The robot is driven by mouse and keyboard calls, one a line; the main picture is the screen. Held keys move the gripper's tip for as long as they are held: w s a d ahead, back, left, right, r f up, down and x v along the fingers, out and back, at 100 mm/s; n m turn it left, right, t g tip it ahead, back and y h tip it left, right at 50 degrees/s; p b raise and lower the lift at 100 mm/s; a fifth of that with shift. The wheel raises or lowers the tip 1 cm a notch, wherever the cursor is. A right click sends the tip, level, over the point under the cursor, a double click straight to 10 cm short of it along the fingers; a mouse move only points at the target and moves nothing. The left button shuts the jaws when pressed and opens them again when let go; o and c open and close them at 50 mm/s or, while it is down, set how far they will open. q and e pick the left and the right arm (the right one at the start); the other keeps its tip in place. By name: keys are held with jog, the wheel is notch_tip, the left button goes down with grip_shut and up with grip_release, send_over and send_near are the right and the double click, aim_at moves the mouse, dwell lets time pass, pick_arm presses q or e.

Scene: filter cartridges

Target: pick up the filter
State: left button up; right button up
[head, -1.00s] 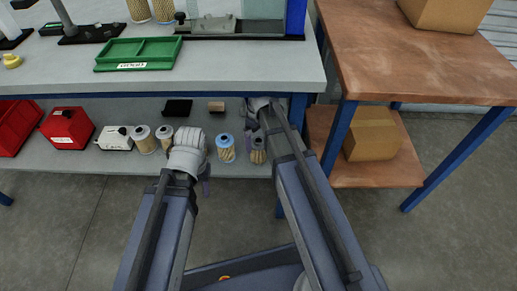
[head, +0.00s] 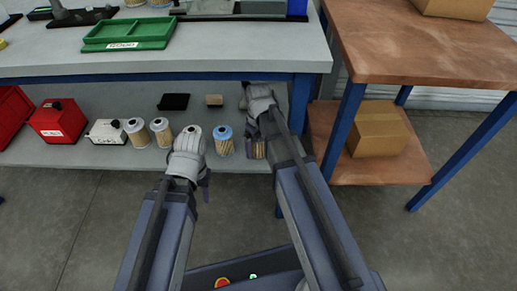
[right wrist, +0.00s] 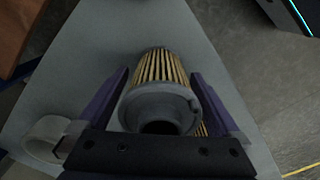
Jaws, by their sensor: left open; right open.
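A pleated filter with a grey end cap (right wrist: 160,105) stands between the two purple fingers of my right gripper (right wrist: 163,100) in the right wrist view. The fingers are open, one on each side; I cannot tell whether either touches it. In the head view this filter (head: 259,150) is on the lower shelf, partly hidden by my right gripper (head: 252,147). A blue-capped filter (head: 225,142) stands just left of it. My left gripper (head: 205,180) is in front of the shelf, left of the blue-capped filter; its fingers are mostly hidden.
A black item (head: 174,101) and a small brown block (head: 214,100) lie behind. The worktop (head: 240,62) overhangs; a blue leg (head: 301,100) stands close right.

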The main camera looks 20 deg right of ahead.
jog(key=shift+f, duration=0.55)
pick_arm(q)
jog(key=shift+f, duration=0.45)
pick_arm(e)
jog(key=shift+r, duration=0.1)
jog(key=c, duration=1.3)
pick_arm(q)
jog(key=shift+r, duration=0.1)
pick_arm(e)
jog(key=shift+o, duration=0.2)
jog(key=shift+r, duration=0.15)
